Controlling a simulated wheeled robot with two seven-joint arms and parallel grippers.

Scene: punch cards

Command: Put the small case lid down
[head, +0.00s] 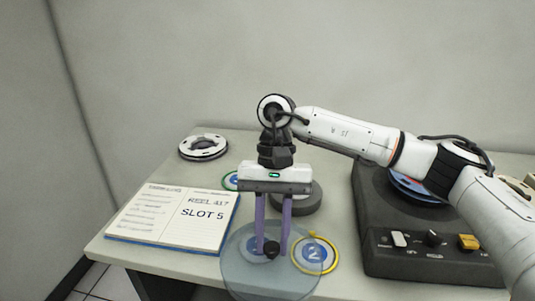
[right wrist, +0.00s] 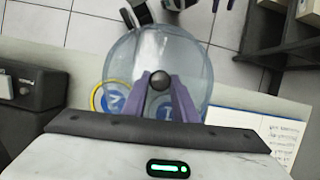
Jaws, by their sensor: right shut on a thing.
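The small case lid (head: 240,279) is a clear, bluish round disc with a black knob. My right gripper (head: 271,246) points down and is shut on the knob (right wrist: 160,80), with its two purple fingers on either side. The lid also shows in the right wrist view (right wrist: 190,60). It hangs level at the table's front edge, partly over the floor. Through it I see a blue-labelled disc. A dark grey round piece (head: 300,203) sits behind the gripper, partly hidden. Tips that may be my left gripper (right wrist: 224,4) barely show at the right wrist view's top edge.
A yellow-ringed disc marked 2 (head: 325,264) lies right of the lid. An open logbook (head: 165,219) reading "REEL 417 SLOT 5" lies left. A white reel (head: 203,147) is at the back left. A dark machine with knobs (head: 400,265) fills the right.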

